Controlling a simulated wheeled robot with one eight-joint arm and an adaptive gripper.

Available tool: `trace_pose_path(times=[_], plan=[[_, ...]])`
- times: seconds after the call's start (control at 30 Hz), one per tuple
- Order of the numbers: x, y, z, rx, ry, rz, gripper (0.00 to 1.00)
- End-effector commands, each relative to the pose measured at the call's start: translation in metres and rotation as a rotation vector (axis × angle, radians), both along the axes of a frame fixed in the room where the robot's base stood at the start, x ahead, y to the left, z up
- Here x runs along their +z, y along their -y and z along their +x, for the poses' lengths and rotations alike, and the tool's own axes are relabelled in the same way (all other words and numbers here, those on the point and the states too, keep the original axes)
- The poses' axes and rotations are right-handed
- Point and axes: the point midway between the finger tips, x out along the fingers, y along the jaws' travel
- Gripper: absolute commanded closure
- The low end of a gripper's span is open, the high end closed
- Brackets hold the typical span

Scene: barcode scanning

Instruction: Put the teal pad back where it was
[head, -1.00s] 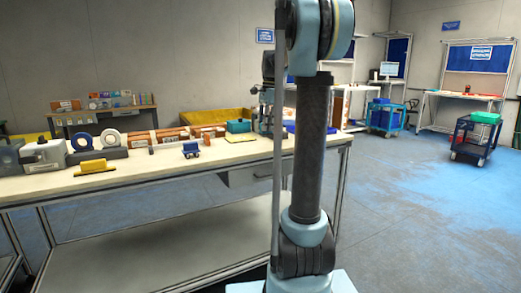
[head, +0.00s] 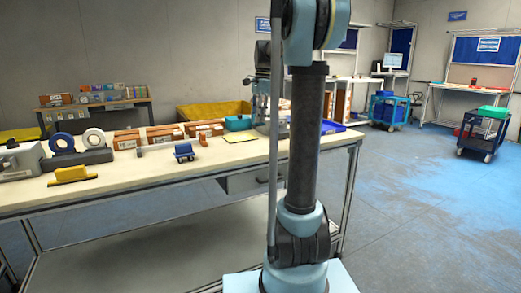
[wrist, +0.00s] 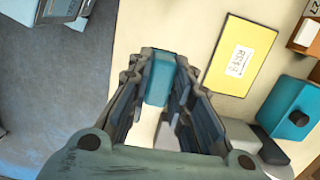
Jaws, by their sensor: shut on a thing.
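The teal pad (wrist: 160,79) is between the fingertips of my gripper (wrist: 160,85) in the wrist view. The fingers are shut on its two sides, and it hangs over the pale table top near the edge. A yellow sheet with a white printed label (wrist: 240,56) lies flat on the table to the right of the pad. It also shows in the head view (head: 242,138). I cannot make out the held pad in the head view, where my own arm covers part of the table.
A teal box with a dark round knob (wrist: 286,121) stands right of the yellow sheet. Brown boxes, tape rolls (head: 94,138), a small blue cart (head: 184,152) and a yellow block (head: 71,174) stand on the table (head: 130,178). Open floor lies right.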

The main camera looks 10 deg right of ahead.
Motion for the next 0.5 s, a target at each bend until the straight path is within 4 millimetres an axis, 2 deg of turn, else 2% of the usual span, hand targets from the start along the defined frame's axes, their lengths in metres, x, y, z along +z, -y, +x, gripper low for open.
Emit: trace_pose_path(times=[0.3, 0.37, 0.5], plan=[[-0.001, 0.012, 0.000, -0.017, 0.000, 0.000, 1.00], [-0.006, 0.013, 0.000, -0.018, 0.000, 0.000, 1.00], [-0.028, 0.014, 0.000, -0.018, 0.000, 0.000, 1.00]])
